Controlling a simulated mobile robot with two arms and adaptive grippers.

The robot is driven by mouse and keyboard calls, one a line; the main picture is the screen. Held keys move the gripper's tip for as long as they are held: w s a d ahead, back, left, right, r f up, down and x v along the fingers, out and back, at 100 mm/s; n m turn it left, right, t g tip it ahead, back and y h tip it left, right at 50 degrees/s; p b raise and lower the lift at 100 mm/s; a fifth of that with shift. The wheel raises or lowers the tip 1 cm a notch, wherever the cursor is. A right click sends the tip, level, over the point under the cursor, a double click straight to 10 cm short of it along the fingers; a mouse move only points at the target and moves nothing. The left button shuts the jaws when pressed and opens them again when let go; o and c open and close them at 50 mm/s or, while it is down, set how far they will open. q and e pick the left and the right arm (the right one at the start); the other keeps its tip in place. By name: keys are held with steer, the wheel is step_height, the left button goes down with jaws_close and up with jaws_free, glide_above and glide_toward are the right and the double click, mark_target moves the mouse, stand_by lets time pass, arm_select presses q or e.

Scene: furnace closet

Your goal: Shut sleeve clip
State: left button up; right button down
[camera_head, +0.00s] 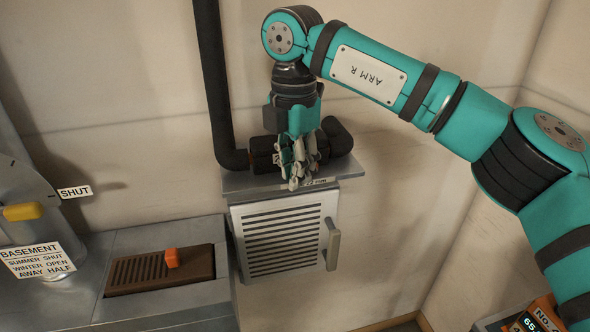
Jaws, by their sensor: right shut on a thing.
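My right gripper (298,176) comes down from above, fingers pointing down, at the dark pipe sleeve (262,155). The sleeve lies level on the shelf top of a grey vented cabinet, between the black pipe's elbow on the left and a short black bend on the right. The fingers are shut on the sleeve clip at the front of the sleeve. They and the wrist hide the clip almost wholly, so whether it is open or shut cannot be seen. My left gripper is not in view.
The black pipe (213,80) rises along the wall. The vented cabinet (280,238) has a handle (333,243) on its right. Left are a brown slotted vent (150,271) with an orange slider (172,258), and a yellow lever (22,211) by a "SHUT" label. A boxed device (541,318) stands bottom right.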

steer(key=shift+w+r, duration=0.1)
steer(key=shift+r, duration=0.05)
steer(key=c, duration=1.3)
jaws_free()
